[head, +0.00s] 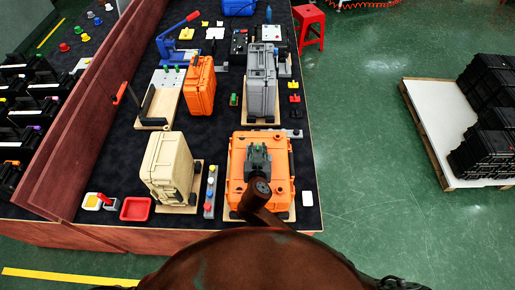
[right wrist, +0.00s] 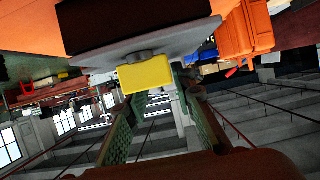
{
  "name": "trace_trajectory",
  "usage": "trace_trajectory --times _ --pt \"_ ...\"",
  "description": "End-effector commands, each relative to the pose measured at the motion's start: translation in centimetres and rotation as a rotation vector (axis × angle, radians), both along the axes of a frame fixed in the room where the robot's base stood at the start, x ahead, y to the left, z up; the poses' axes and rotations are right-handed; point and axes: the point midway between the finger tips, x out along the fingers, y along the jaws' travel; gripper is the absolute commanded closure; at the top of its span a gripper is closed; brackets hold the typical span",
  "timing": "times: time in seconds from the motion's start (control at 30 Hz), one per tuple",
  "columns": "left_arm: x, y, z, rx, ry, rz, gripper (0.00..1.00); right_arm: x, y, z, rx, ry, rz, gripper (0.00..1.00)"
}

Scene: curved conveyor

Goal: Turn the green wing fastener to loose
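I cannot make out a green wing fastener for certain. A small green piece (head: 233,99) lies on the dark table between the upright orange case and the grey case in the head view; its shape is too small to tell. My right gripper (head: 257,149) is over the flat orange case (head: 239,149) and hides part of its top. In the right wrist view its two green-padded fingers (right wrist: 160,96) stand apart. A yellow block (right wrist: 147,73) under a grey plate (right wrist: 180,45) shows near the fingertips; I cannot tell whether they touch. My left gripper is not in view.
A beige case (head: 168,165) stands left of the orange one, with a strip of coloured knobs (head: 210,192) between them. The upright orange case (head: 200,86) and the grey case (head: 261,82) stand farther back. A red tray (head: 136,209) lies at the front left.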

Motion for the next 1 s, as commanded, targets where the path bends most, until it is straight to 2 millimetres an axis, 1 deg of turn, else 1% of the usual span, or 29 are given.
trace_trajectory --times 0.03,0.33,0.77,1.0 --pt "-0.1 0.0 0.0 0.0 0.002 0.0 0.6 0.0 0.0 0.0 0.0 0.0 -0.001 0.8" --pt "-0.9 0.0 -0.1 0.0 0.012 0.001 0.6 0.0 -0.1 0.0 0.0 0.0 -0.001 1.0" --pt "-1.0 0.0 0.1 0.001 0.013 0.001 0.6 0.0 -0.1 0.0 -0.001 0.001 0.005 1.0" --pt "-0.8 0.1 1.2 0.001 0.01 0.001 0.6 -0.1 -0.3 0.2 -0.002 0.002 0.082 1.0"
